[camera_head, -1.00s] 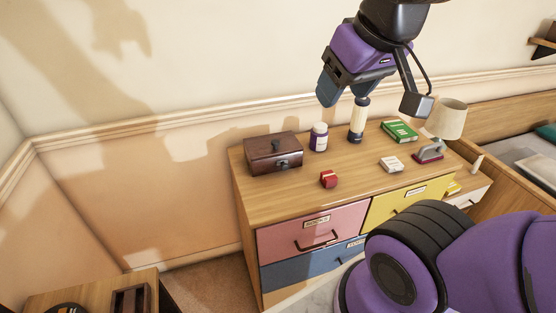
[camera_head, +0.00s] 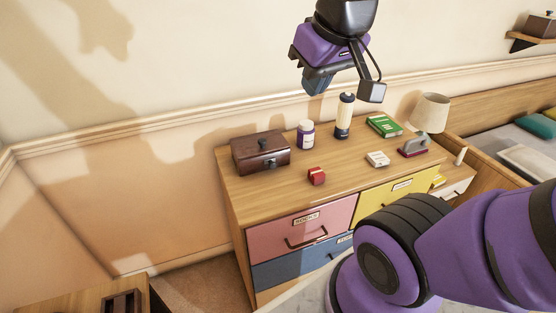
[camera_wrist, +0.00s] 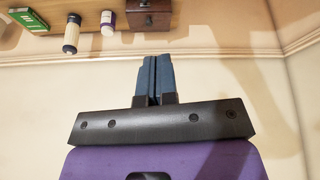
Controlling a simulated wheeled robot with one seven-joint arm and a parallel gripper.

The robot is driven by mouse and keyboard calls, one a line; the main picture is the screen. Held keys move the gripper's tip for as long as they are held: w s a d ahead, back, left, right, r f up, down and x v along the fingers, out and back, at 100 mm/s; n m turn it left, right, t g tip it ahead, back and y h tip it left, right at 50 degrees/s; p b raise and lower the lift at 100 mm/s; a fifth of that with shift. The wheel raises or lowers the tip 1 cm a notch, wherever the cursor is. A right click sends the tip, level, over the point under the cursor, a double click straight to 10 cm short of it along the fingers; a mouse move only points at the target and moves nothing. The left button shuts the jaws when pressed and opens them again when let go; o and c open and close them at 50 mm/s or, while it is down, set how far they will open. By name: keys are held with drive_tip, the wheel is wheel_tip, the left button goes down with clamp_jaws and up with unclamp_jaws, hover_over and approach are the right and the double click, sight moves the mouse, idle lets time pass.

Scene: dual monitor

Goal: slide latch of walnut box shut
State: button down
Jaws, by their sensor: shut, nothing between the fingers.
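The walnut box (camera_head: 260,151) is dark brown with a closed lid and stands at the left end of the dresser top. Its latch (camera_head: 270,162) is a small dark metal piece on the front; I cannot tell its exact position. In the wrist view the box (camera_wrist: 148,14) is at the top, beyond the fingers. My gripper (camera_head: 316,84) is in the air above the back of the dresser, up and right of the box and apart from it. In the wrist view its blue fingers (camera_wrist: 154,78) are together with nothing between them.
The wall is close behind. The dresser's front left top is clear.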

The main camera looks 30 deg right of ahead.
sight(271, 163)
drive_tip(key=w+d+f+g, duration=0.1)
drive_tip(key=w+d+f, duration=0.2)
drive_tip(key=w+f, duration=0.3)
drive_tip(key=w+d+f+g, duration=0.1)
drive_tip(key=w+d+f, duration=0.2)
drive_tip(key=w, duration=0.5)
drive_tip(key=w+d+f+y, duration=0.1)
drive_tip(key=w+d+f, duration=0.2)
drive_tip(key=f, duration=0.3)
drive_tip(key=w+d+f+m+t+y, duration=0.1)
drive_tip(key=w+d+f, duration=0.3)
drive_tip(key=f, duration=0.3)
drive_tip(key=w+d+f+y, duration=0.1)
drive_tip(key=w+d+f, duration=0.2)
drive_tip(key=d+f, duration=0.2)
wheel_tip(271, 163, down, 2)
drive_tip(key=shift+w+f+m, duration=0.1)
drive_tip(key=shift+w+m, duration=0.2)
drive_tip(key=shift+w, duration=0.05)
